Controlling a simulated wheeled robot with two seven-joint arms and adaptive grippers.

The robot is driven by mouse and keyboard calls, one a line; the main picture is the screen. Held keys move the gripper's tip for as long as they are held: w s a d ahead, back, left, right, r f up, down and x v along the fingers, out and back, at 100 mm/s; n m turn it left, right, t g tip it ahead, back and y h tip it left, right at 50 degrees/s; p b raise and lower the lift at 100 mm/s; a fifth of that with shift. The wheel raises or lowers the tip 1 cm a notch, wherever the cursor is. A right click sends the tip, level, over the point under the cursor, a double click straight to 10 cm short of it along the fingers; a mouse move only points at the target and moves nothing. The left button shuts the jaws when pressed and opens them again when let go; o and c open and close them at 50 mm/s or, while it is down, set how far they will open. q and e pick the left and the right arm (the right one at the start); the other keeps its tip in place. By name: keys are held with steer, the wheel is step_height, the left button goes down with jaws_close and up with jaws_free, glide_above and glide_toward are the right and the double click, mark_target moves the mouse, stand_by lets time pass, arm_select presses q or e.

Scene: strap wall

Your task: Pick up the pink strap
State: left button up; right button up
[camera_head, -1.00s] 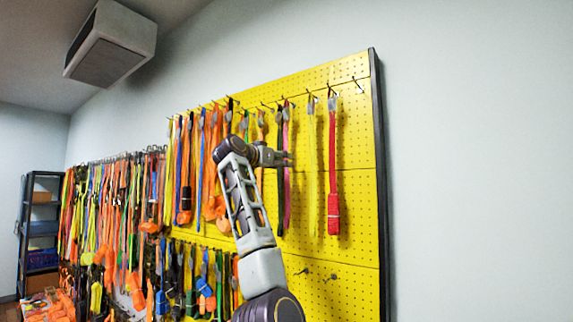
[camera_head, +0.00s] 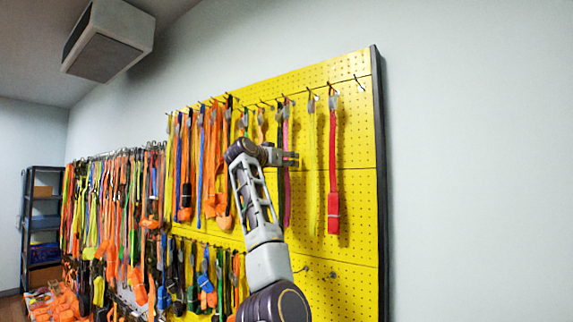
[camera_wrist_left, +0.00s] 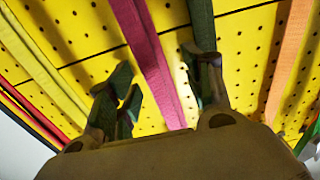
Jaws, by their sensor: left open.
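The pink strap (camera_head: 287,195) hangs from a hook on the yellow pegboard, beside a dark green strap (camera_head: 279,200). My left gripper (camera_head: 294,159) is in front of it at mid-height and hides part of it. In the left wrist view, the pink strap (camera_wrist_left: 148,55) runs between the two open fingers of the gripper (camera_wrist_left: 160,78). The dark green strap (camera_wrist_left: 201,22) shows behind the right finger. I cannot tell how far the pink strap lies between the fingertips in depth. My right gripper is not in view.
A yellow strap (camera_head: 312,170) and a red strap (camera_head: 333,170) hang to the right. Many other straps crowd the pegboard (camera_head: 355,215) to the left. A peach strap (camera_wrist_left: 287,60) and a yellow strap (camera_wrist_left: 40,60) flank the gripper in the left wrist view.

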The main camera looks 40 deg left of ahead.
arm_select(q)
steer(key=c, duration=1.1)
steer(key=shift+r, duration=0.25)
steer(key=shift+s+d+r+b, duration=0.25)
steer(key=shift+s+b, duration=1)
steer(key=shift+s, duration=1.75)
steer(key=shift+s+d+r+b, duration=0.1)
steer(key=shift+s+d+b, duration=0.3)
steer(key=shift+s+b, duration=1.7)
steer(key=shift+s+d+r+b, duration=0.2)
steer(key=shift+s+d+b, duration=0.15)
steer(key=shift+s, duration=3.5)
